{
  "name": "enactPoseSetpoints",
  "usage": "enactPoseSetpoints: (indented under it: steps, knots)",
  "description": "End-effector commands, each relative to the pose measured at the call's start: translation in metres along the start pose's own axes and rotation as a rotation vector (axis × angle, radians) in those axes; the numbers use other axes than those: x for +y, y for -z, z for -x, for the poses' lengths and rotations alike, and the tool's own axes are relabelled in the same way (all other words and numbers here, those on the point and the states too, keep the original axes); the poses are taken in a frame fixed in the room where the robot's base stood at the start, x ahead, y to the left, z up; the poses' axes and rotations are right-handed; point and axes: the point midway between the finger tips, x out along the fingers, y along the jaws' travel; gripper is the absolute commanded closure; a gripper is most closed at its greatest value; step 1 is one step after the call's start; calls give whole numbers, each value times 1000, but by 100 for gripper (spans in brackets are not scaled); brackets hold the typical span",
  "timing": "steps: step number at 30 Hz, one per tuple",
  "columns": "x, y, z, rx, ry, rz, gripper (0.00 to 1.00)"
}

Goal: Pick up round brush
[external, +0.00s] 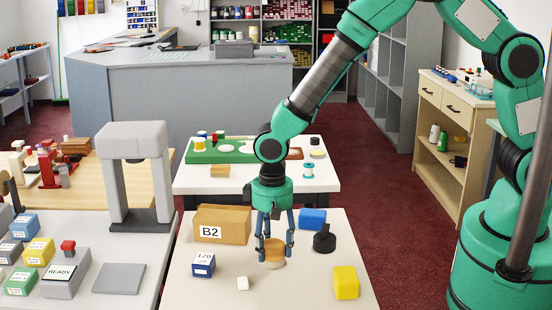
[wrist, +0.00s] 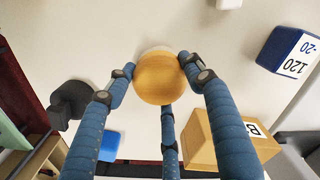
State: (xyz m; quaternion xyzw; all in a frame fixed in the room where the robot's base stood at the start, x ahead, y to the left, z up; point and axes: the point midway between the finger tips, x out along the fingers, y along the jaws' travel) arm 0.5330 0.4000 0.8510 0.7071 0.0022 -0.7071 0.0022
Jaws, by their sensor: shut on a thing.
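The round brush (external: 274,249) has a rounded tan wooden top above a paler lower part. It is on or just above the near white table (external: 215,292); I cannot tell which. My gripper (external: 274,250) points down over it, its blue fingers closed around its sides. In the wrist view, the brush (wrist: 160,78) sits between the fingertips of my gripper (wrist: 158,72), with two fingers on its sides and a third below it in the picture. The fingers hide part of its rim.
A box marked B2 (external: 222,224) stands behind left, with a blue block marked 120 (external: 203,265) at left. A small white cube (external: 243,283) lies in front. A yellow block (external: 346,282), a dark weight (external: 324,239) and a blue block (external: 312,218) are at right.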

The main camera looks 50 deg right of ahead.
Motion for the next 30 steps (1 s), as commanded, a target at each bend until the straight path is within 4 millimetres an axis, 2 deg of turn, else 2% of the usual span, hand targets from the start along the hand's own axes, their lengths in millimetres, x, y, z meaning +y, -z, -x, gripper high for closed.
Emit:
enactPoseSetpoints:
  steps: [5, 11, 24, 30]
  knots:
    - [0, 0, 1, 0, 0, 0, 76]
    - [0, 1, 15, 2, 1, 0, 76]
    - [0, 1, 79, 2, 2, 0, 76]
    - [0, 0, 96, 1, 1, 0, 76]
